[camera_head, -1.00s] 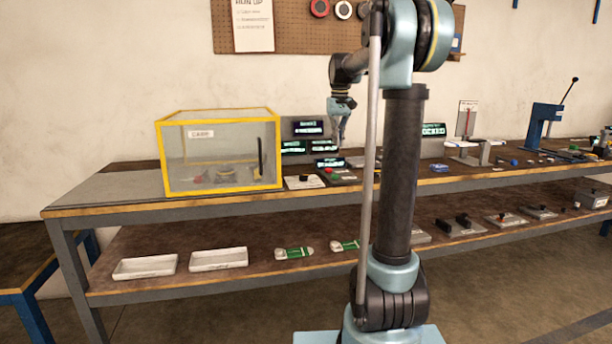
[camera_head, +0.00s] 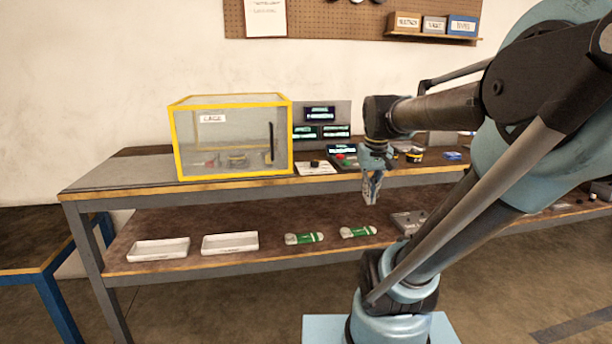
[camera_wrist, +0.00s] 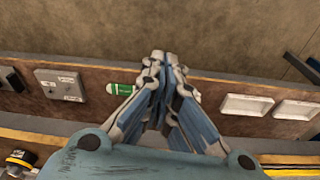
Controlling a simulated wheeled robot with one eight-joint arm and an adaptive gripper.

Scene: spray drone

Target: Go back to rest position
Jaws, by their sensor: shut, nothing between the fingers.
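My gripper (camera_head: 370,190) hangs pointing down in front of the workbench (camera_head: 110,187), near the height of its top edge. Its fingers are together and empty. In the wrist view my gripper (camera_wrist: 163,55) shows with both fingertips meeting, over the lower shelf (camera_wrist: 215,90) and the floor in front of it. The arm bends high at the right of the head view, with the forearm reaching left to the wrist.
A yellow-framed cage (camera_head: 232,177) stands on the bench top, with small screens (camera_head: 320,114) and a panel with buttons (camera_head: 342,160) to its right. The lower shelf holds white trays (camera_head: 158,250) and green-and-white packs (camera_head: 304,239). Open floor lies in front.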

